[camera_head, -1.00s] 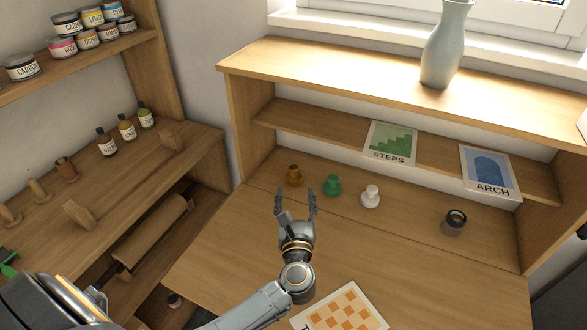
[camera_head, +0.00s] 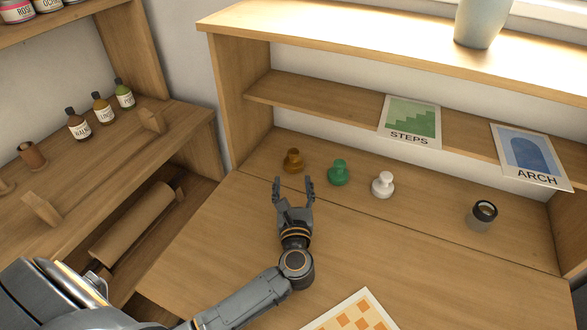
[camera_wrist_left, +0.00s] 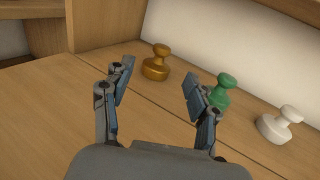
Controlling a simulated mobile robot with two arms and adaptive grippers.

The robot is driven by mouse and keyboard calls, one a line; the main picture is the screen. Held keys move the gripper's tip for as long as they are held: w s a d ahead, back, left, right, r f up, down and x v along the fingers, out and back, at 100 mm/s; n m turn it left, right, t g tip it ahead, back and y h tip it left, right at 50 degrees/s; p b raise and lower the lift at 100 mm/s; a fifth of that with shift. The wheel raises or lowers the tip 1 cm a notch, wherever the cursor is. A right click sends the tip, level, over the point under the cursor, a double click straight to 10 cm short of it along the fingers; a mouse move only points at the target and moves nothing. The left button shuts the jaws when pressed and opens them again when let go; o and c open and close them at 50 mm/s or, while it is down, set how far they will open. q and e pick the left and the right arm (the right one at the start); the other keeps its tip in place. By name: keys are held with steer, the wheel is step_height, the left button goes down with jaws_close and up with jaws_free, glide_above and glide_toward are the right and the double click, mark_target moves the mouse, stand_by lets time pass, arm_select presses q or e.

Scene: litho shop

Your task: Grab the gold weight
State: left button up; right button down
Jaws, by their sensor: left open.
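The gold weight (camera_head: 293,161) stands upright at the back left of the desk, left of a green weight (camera_head: 339,172) and a white weight (camera_head: 383,184). My left gripper (camera_head: 293,184) is open and empty, just in front of the gold weight and apart from it. In the left wrist view the gold weight (camera_wrist_left: 156,63) shows beyond and between the open fingers (camera_wrist_left: 158,78), nearer the left one. The green weight (camera_wrist_left: 221,91) is partly hidden behind the right finger. The white weight (camera_wrist_left: 279,124) stands farther right. My right gripper is not in view.
A dark cylindrical loupe-like object (camera_head: 482,215) stands at the right of the desk. A checkered print (camera_head: 352,314) lies at the front. Cards marked STEPS (camera_head: 410,121) and ARCH (camera_head: 531,157) lean on the shelf above. The desk middle (camera_head: 390,245) is clear.

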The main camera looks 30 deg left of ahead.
mark_target(294, 153)
arm_select(q)
steer(key=p+x, duration=0.1)
steer(key=x, duration=0.8)
steer(key=shift+w+f, duration=0.1)
steer(key=shift+w, duration=0.05)
steer(key=shift+d+f+p+x, duration=0.15)
steer(key=shift+p+x, duration=0.1)
steer(key=shift+x, duration=0.9)
steer(key=shift+d+f+p+x, duration=0.15)
steer(key=shift+p+x, duration=0.1)
steer(key=shift+x, duration=0.9)
steer(key=shift+w+r, duration=0.1)
jaws_close()
steer(key=shift+r, duration=0.1)
